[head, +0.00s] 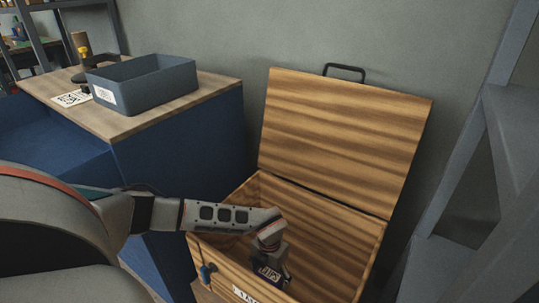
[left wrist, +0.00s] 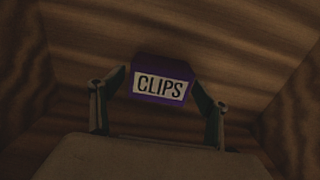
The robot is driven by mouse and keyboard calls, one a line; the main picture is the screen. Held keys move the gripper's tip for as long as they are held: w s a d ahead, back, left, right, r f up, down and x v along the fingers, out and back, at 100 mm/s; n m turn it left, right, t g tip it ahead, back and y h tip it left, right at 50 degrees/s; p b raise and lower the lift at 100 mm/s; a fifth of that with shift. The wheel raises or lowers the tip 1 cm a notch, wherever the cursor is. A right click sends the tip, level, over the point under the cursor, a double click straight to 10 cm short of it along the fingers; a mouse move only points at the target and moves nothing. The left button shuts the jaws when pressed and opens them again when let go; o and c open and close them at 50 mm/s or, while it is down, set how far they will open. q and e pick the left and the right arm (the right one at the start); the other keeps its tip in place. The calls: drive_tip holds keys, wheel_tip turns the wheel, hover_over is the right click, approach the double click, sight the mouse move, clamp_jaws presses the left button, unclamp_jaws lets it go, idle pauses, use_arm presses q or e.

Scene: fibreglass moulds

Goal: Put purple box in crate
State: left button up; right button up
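The purple box (left wrist: 161,68) has a white label reading CLIPS and sits between the fingertips of my left gripper (left wrist: 160,84). The fingers press in on its two sides, so the gripper looks shut on it. In the head view my left arm reaches over the crate's left side, and the purple box (head: 270,282) shows below the wrist, inside the opening. The wooden crate (head: 340,235) has its lid (head: 345,130) standing open against the wall. I cannot tell whether the box touches the crate floor. My right gripper is not in view.
A blue-grey bin (head: 150,85) stands on the wood-topped blue cabinet (head: 185,155) left of the crate. A paper with a printed code (head: 71,99) lies beside it. A grey metal frame (head: 480,190) rises close to the crate's right.

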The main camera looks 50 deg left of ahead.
sight(271, 272)
use_arm(q)
drive_tip(key=r, duration=0.1)
drive_tip(key=r+p, duration=0.1)
drive_tip(key=r, duration=0.1)
drive_tip(key=r+p, duration=0.1)
drive_tip(key=r, duration=0.1)
drive_tip(key=shift+w+r, duration=0.2)
drive_tip(key=shift+w, duration=0.15)
wheel_tip(271, 272, up, 7)
drive_tip(key=p, duration=0.2)
drive_tip(key=shift+s, duration=0.35)
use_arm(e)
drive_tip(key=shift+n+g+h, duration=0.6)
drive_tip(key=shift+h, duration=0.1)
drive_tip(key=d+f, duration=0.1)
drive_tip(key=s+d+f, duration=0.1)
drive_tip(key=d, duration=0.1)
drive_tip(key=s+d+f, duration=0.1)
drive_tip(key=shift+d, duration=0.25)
use_arm(q)
drive_tip(key=shift+p, duration=0.3)
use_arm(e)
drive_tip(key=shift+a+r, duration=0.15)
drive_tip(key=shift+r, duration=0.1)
